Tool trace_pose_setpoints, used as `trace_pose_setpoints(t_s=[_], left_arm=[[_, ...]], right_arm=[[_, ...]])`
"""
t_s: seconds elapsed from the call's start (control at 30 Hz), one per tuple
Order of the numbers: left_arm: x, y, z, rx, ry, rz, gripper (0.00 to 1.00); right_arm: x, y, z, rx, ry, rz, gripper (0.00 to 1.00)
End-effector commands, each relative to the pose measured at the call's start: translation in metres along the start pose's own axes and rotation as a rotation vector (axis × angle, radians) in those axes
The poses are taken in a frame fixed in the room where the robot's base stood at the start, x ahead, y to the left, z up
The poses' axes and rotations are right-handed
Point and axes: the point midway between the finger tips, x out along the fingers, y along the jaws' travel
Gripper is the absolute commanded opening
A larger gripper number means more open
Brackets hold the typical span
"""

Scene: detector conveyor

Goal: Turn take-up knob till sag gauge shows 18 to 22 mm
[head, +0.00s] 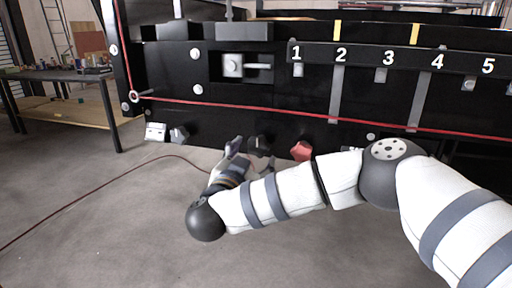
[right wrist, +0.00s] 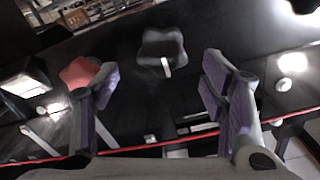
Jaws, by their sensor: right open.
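A black lobed knob (head: 259,143) is on the low front of the black conveyor frame. In the right wrist view the knob (right wrist: 162,47) has a white pointer mark on its lower edge. My right gripper (head: 250,154) is open at this knob. In the right wrist view the fingers of the gripper (right wrist: 161,66) stand apart on either side of it, with no contact visible. I cannot make out a sag gauge reading. My left gripper is not in view.
A grey knob (head: 179,134) and a white box (head: 156,132) are on the frame to the left. A red cord (head: 240,106) runs along the frame. A numbered rail (head: 420,60) is above. A workbench (head: 60,75) stands far left.

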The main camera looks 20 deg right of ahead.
Motion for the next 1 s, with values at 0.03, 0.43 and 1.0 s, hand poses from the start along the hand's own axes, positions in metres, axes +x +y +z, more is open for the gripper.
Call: trace_pose_setpoints(t_s=[0.03,0.43,1.0], left_arm=[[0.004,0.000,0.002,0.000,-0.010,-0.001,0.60],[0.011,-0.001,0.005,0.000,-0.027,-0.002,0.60],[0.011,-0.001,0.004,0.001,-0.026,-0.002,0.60]], right_arm=[[0.013,0.003,0.004,-0.002,-0.002,0.005,0.66],[0.060,0.000,0.002,-0.002,-0.002,-0.004,0.66],[0.059,-0.001,0.001,0.002,-0.002,-0.005,0.17]])
